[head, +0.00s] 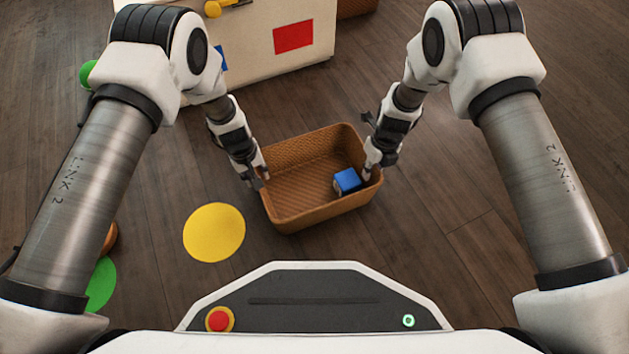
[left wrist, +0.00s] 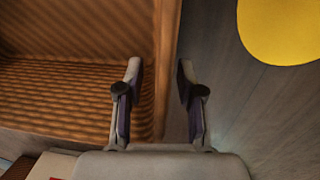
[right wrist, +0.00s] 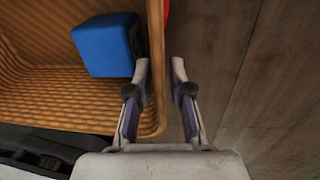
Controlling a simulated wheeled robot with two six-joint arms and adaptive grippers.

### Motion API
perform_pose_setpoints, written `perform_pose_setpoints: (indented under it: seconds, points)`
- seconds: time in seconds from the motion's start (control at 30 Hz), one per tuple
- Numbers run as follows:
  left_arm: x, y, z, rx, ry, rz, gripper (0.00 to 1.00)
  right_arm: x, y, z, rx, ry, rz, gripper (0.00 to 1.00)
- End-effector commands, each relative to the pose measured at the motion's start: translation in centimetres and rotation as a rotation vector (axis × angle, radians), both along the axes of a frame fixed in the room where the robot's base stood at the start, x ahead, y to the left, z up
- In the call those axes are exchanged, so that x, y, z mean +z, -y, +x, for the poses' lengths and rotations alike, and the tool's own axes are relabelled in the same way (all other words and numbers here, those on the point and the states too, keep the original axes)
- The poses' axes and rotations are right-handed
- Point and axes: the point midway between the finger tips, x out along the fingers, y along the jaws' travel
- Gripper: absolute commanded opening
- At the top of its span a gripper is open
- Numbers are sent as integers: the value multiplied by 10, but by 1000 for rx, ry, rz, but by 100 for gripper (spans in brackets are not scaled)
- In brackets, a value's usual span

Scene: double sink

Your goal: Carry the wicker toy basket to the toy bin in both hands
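The wicker basket (head: 300,215) stands on the wooden floor in front of me, with a blue block (head: 347,180) inside near its right end. My left gripper (head: 261,181) is at the basket's left end; in the left wrist view its parted fingers (left wrist: 159,76) straddle the wicker wall (left wrist: 166,45), one inside and one outside. My right gripper (head: 373,173) is at the right end; in the right wrist view its parted fingers (right wrist: 161,72) straddle that wall too. Gaps show beside the walls. A cream box with coloured patches (head: 270,62), probably the toy bin, stands beyond the basket.
A yellow disc (head: 214,232) lies on the floor left of the basket. A green disc (head: 101,284) and an orange-brown object, partly hidden by my left arm, are further left. Another brown wicker item (head: 356,7) shows at the top edge. The floor right of the basket is clear.

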Motion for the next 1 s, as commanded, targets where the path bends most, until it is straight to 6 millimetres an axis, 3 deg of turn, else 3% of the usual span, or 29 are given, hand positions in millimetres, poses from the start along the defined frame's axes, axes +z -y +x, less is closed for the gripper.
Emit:
perform_pose_setpoints:
  seconds: [0.13, 0.4, 0.47, 0.5, 0.53, 0.87, 1.0]
  points:
    - [-12, 1, 0, 1, 0, 0, 37, -12, -1, 0, 1, 1, -1, 21]
    - [-14, 1, 1, 0, 1, 0, 37, -14, -1, 0, 1, 1, -1, 21]
    - [-14, 1, 1, 0, 1, 0, 20, -13, -1, 0, 0, 1, -1, 3]
    - [-14, 1, 0, 0, 0, 0, 6, -13, -1, 0, 0, 1, -1, 0]
    - [-14, 1, 1, 1, 0, 0, 0, -13, -1, 0, 0, 1, -1, 0]
    - [-12, 1, 1, 1, 1, 0, 0, -11, -1, 0, 0, 2, 0, 0]
    - [1, 1, 1, 1, 1, 0, 0, 1, -1, 0, 0, 2, 0, 0]
